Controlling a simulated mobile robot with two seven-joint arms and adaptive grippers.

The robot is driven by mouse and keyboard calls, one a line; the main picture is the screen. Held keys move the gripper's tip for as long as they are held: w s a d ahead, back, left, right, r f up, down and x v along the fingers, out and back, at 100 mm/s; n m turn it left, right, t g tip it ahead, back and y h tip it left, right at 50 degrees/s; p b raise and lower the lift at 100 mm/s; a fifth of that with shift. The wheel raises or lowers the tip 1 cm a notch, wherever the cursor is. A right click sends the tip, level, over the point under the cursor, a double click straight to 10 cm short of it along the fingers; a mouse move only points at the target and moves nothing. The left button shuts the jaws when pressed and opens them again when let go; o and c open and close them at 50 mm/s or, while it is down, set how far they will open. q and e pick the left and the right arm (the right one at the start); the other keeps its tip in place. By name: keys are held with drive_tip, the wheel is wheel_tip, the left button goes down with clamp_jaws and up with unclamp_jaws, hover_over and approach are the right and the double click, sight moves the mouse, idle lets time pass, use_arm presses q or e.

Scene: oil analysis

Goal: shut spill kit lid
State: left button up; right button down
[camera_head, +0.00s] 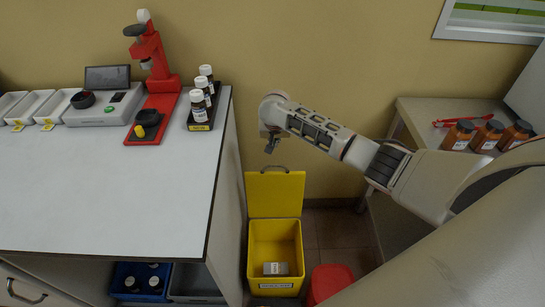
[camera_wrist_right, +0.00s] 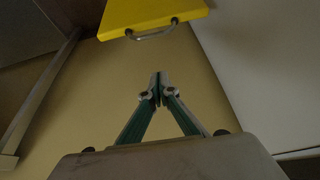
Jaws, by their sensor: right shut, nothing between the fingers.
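The spill kit is a yellow box (camera_head: 256,285) on the floor beside the workbench, in the head view. Its yellow lid (camera_head: 274,198) stands open and upright at the back, by the wall. A handle shows at the lid's top edge. A grey packet (camera_head: 276,268) lies inside the box. My right gripper (camera_head: 271,146) is above the lid's top edge, apart from it, and empty. In the right wrist view the closed fingertips (camera_wrist_right: 158,86) are below the lid (camera_wrist_right: 150,11) and its metal handle (camera_wrist_right: 152,34), with a gap between. My left gripper is not in view.
The workbench (camera_head: 100,200) is left of the kit and holds a red stand (camera_head: 155,60) and bottles (camera_head: 201,92). A red container (camera_head: 330,279) is close on the kit's right. A side table (camera_head: 425,108) with orange-brown bottles (camera_head: 487,135) is at the right.

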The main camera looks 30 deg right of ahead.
wheel_tip(320, 180, down, 9)
drive_tip(key=b, duration=0.4)
drive_tip(key=shift+f, duration=0.2)
idle(0.5)
